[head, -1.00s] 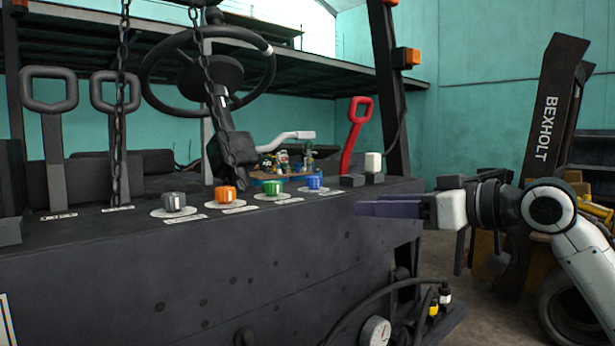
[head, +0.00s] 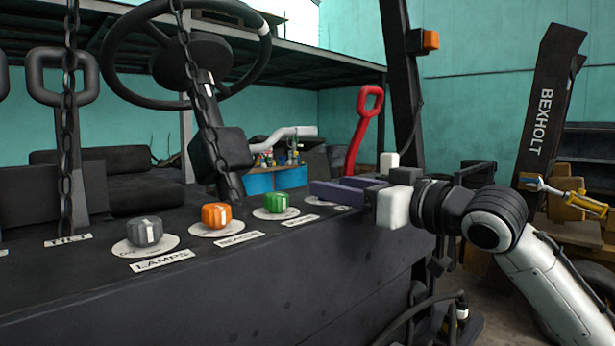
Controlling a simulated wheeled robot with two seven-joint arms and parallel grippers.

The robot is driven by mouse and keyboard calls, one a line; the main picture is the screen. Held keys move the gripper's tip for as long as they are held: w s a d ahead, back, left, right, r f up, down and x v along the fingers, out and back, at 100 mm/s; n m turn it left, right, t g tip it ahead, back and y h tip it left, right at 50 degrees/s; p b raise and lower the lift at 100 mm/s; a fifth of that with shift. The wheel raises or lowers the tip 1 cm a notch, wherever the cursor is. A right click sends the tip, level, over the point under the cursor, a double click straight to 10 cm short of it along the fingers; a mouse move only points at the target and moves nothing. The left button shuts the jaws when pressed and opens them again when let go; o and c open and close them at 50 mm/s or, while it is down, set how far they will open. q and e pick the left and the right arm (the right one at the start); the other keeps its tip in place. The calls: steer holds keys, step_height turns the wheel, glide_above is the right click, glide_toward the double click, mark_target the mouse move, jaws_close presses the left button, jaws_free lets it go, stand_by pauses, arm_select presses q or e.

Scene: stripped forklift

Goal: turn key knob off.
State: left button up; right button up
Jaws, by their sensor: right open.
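A row of knobs on round white plates runs along the dark panel: a grey knob (head: 144,232) by a label reading LAMPS, an orange knob (head: 216,215) and a green knob (head: 277,202). The other labels are too small or slanted to read surely, so I cannot tell by label which one is the key knob. The blue knob at the right end of the row is hidden behind my right gripper (head: 336,190). Its purple fingers are open and point left at that spot, low over the panel. I cannot tell whether they touch the knob. My left gripper is out of view.
A red loop handle (head: 365,130) stands behind my right gripper, with a small white-topped switch (head: 388,161) near it. A steering wheel (head: 190,50), hanging chains (head: 68,130) and a dark post (head: 402,90) rise around the panel. The panel's front edge is clear.

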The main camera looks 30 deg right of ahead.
mark_target(307, 197)
steer(key=p+x, duration=0.1)
steer(key=x, duration=0.6)
steer(key=shift+p, duration=0.35)
steer(key=shift+w+a+f, duration=0.1)
steer(key=shift+w, duration=0.25)
steer(key=c, duration=1)
steer(key=shift+a+f+n+g+y, duration=0.1)
steer(key=shift+n+g+y, duration=0.15)
steer(key=shift+n+y, duration=0.3)
steer(key=shift+a+n+g+y, duration=0.15)
steer(key=shift+n+g+y, duration=0.15)
steer(key=shift+y, duration=0.35)
steer(key=shift+c, duration=0.2)
steer(key=shift+s+a+n+g+y, duration=0.15)
steer(key=shift+n+g+y, duration=0.1)
steer(key=shift+n+y, duration=0.35)
